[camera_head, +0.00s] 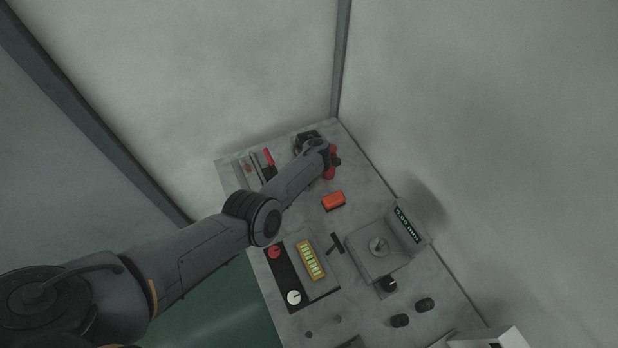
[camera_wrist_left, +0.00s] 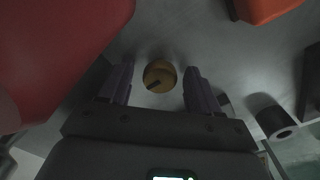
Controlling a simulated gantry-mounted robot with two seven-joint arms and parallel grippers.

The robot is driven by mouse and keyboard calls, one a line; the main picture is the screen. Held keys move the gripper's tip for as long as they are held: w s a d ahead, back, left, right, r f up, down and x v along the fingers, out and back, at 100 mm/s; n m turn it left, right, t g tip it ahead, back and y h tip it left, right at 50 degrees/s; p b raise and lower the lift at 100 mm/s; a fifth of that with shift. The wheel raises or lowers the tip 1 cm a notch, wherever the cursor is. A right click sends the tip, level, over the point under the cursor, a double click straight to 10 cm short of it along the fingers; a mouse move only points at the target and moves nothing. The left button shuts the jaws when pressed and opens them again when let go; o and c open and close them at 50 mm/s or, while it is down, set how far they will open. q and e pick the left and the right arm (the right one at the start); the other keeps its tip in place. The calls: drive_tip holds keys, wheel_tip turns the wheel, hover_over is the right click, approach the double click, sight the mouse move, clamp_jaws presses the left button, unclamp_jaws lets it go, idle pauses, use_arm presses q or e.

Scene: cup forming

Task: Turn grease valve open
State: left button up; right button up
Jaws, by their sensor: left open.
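In the left wrist view, a round brass-coloured piece (camera_wrist_left: 160,73) with a dark mark on it lies between the two fingers of my left gripper (camera_wrist_left: 158,78). The gripper is open, with one finger on each side of the piece. I cannot tell whether either finger touches it, or whether it is the grease valve. A large red part (camera_wrist_left: 60,55) fills the left of that view, close by. In the head view my left arm reaches to the panel's far end, beside a red part (camera_head: 331,165). The brass piece is hidden there. My right gripper is out of view.
The grey panel (camera_head: 362,204) carries an orange block (camera_head: 333,201), a red-handled lever (camera_head: 269,158), a yellow gauge (camera_head: 311,260), red and white knobs, and a box with a green display (camera_head: 407,224). Pale walls stand close behind the panel.

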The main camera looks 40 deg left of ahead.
use_arm(q)
wheel_tip(320, 180, up, 10)
drive_tip(key=p, duration=0.4)
drive_tip(key=shift+r, duration=0.25)
drive_tip(key=shift+f, duration=0.1)
